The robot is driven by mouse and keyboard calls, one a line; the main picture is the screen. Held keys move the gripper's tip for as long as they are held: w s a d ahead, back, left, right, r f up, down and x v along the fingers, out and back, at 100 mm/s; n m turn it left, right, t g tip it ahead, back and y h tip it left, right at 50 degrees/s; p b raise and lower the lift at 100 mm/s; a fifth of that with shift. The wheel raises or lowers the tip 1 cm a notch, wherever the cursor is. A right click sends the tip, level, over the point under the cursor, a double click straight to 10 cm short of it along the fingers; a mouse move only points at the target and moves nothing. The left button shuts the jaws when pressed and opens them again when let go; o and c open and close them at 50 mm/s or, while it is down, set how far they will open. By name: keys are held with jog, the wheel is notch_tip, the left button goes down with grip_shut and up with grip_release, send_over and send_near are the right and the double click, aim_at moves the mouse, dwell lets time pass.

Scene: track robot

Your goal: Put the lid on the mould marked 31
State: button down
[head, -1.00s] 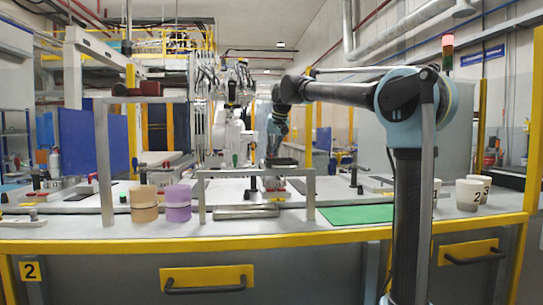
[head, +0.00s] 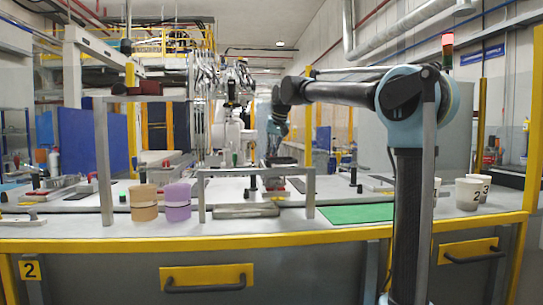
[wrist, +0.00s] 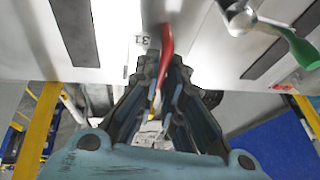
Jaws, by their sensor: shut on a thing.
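My gripper (wrist: 165,85) is low over a pale work surface in the wrist view. Its fingers are closed around a slim red handle-like piece (wrist: 167,45), which sticks out past the fingertips. What the red piece joins is hidden by the fingers. A small tag reading 31 (wrist: 143,40) lies just left of the fingertips. In the head view my gripper (head: 277,158) is over the far side of the bench, small and partly merged with dark and red shapes. I cannot make out a separate lid or the mould's outline.
A metal clamp with a green handle (wrist: 299,46) is at the upper right of the wrist view.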

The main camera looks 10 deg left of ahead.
jog(key=shift+f, duration=0.65)
dwell(1.3)
jog(key=c, duration=1.6)
grip_release()
jog(key=shift+c, duration=0.2)
jog(key=shift+r, duration=0.1)
jog(key=v, duration=1.1)
jog(key=shift+s+r, duration=0.2)
jog(key=shift+r, duration=0.1)
